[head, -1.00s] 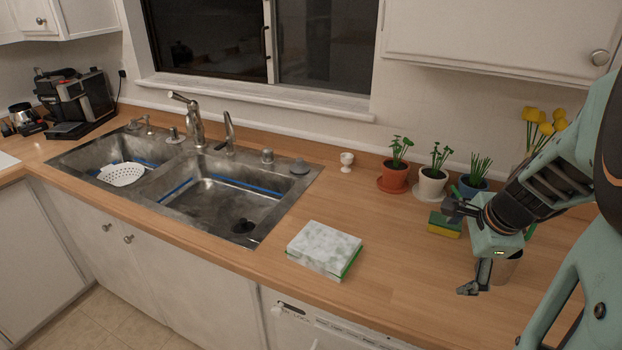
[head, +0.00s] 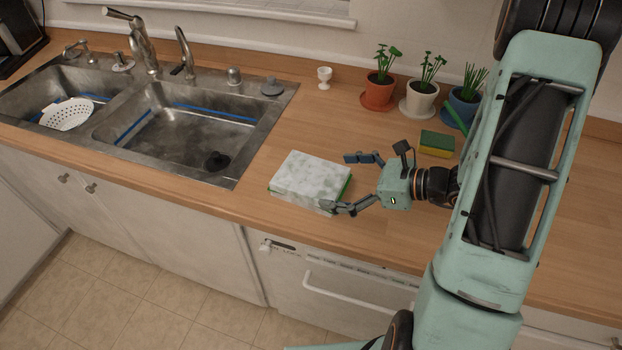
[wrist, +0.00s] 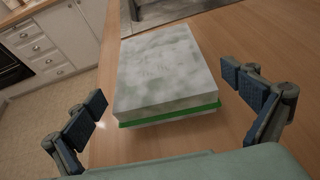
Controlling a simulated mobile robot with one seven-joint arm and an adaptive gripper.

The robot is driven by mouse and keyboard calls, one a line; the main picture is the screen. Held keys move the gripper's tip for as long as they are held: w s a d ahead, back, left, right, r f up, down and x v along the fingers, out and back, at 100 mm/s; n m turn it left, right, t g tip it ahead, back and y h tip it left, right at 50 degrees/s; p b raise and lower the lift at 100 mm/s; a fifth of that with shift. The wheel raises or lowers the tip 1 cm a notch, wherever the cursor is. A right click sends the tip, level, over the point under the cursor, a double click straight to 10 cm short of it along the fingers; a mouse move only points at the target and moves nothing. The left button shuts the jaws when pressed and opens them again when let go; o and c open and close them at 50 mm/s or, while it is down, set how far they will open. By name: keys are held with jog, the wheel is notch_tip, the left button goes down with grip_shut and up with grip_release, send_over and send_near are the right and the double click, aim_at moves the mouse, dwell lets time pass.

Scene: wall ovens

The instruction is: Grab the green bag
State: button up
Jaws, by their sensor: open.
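The bag appears as a flat, box-like packet (head: 310,176) with a mottled white-grey top and a green band along its side. It lies on the wooden counter right of the sink. In the wrist view the packet (wrist: 168,75) lies ahead, between and beyond the fingers, with its green edge facing me. My gripper (head: 349,183) is open at the packet's right side, one finger near its front right corner and the other behind. In the wrist view my gripper's blue-padded fingers (wrist: 168,108) are spread wide, with nothing between the pads. Whether a finger touches the packet I cannot tell.
A double metal sink (head: 185,130) is to the left. A yellow-green sponge (head: 436,144) lies behind my wrist. Potted plants (head: 420,98) and a small white cup (head: 324,77) stand along the wall. The counter's front edge is close to the packet.

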aim_at(314, 178)
jog(key=p+x, duration=0.1)
jog(key=x, duration=0.6)
jog(key=shift+r, duration=0.2)
jog(key=c, duration=1.5)
